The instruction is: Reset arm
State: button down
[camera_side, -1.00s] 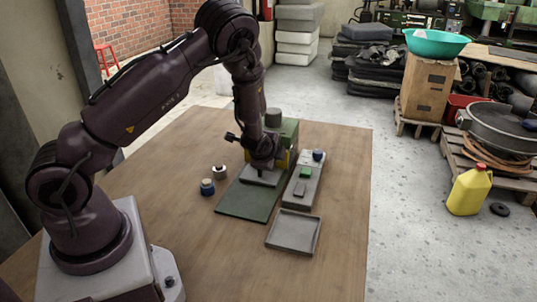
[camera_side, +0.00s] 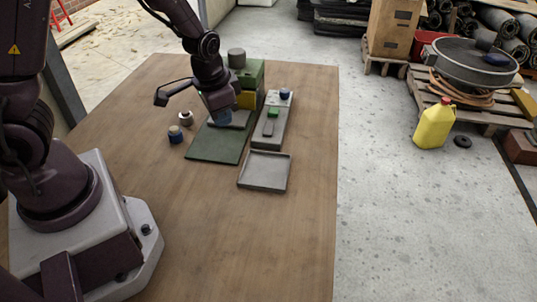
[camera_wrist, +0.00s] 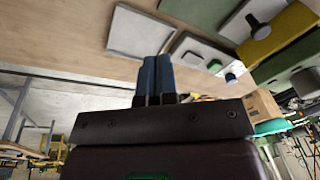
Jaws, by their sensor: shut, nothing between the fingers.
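My gripper (camera_side: 219,113) is above the green plate of the green and yellow press in the side view. Its blue fingers (camera_wrist: 157,77) are together and empty in the wrist view. The green press (camera_side: 250,78) has a yellow part and a grey cylinder on top. Its flat green plate (camera_side: 214,146) extends toward the front. A grey pad lies partly hidden under the gripper. Whether the fingers touch it, I cannot tell.
A long grey block (camera_side: 268,133) carries a blue knob, a green block and a dark block. A shallow grey tray (camera_side: 264,171) lies before it. A blue roll (camera_side: 175,134) and a pale roll (camera_side: 185,117) stand left of the plate. The wooden table's front is clear.

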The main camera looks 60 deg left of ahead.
jog(key=s+d+r+t, duration=0.2)
jog(key=s+r, duration=0.4)
jog(key=r, duration=0.4)
jog(key=s+d+r+n+t+h, duration=0.1)
jog(key=s+d+r, duration=0.2)
jog(key=s+r, duration=0.3)
notch_tip(320, 180, up, 4)
jog(key=shift+s+d+r+t, duration=0.2)
jog(key=shift+d+t, duration=0.1)
jog(key=shift+t, duration=0.1)
